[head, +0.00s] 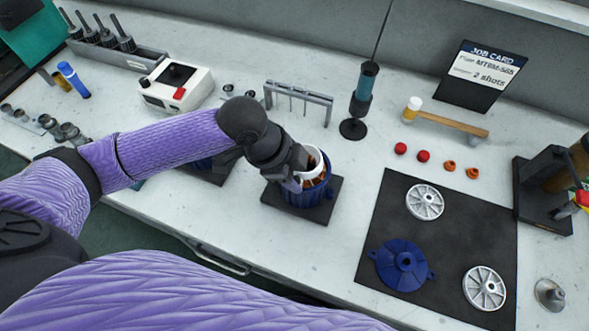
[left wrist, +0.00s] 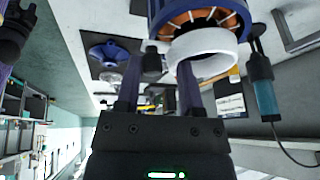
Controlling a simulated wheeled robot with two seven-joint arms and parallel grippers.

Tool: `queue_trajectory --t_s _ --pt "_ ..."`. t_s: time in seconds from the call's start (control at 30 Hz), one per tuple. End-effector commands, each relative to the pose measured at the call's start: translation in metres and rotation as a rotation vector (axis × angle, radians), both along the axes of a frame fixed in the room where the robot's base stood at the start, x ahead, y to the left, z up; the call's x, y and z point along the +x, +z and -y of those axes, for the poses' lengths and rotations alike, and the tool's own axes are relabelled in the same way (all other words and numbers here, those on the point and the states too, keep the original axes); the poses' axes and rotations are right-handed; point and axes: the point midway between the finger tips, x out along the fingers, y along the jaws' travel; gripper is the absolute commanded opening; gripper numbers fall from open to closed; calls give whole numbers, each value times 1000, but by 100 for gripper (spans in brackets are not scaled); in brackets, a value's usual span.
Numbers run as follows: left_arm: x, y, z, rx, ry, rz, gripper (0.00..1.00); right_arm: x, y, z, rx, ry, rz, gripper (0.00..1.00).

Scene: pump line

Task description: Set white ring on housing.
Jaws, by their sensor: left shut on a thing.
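The white ring (head: 314,158) is at the open top of the blue motor housing (head: 310,197), with copper windings showing inside. The housing stands upright on a dark square plate. My left gripper (head: 297,180) is shut on the ring at its near left side. In the left wrist view the ring (left wrist: 205,47) lies over part of the housing's open end (left wrist: 205,17). I cannot tell whether ring and housing touch. A dark part of my right arm (left wrist: 14,32) shows at the left wrist view's edge; its jaws are unclear.
A dark mat (head: 440,240) at right carries a blue flanged cover (head: 403,257) and two silver wheels (head: 424,202). A teal tool on a stand (head: 365,85) and a grey rack (head: 300,98) stand behind the housing. Red and orange caps (head: 423,156) lie right.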

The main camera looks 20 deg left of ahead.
Motion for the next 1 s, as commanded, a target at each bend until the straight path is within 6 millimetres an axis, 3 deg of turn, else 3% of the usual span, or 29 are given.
queue_trajectory --t_s 0.67,0.7,0.87,1.0 --pt "0 -6 0 0 0 -1 0 1 2 0 0 -1 1 59" --pt "0 -6 0 0 0 -1 52 1 2 0 0 -2 1 59" --pt "0 -5 0 0 0 0 86 1 2 0 0 -2 1 59" --pt "0 -5 0 0 0 0 89 1 2 0 1 -2 2 59"
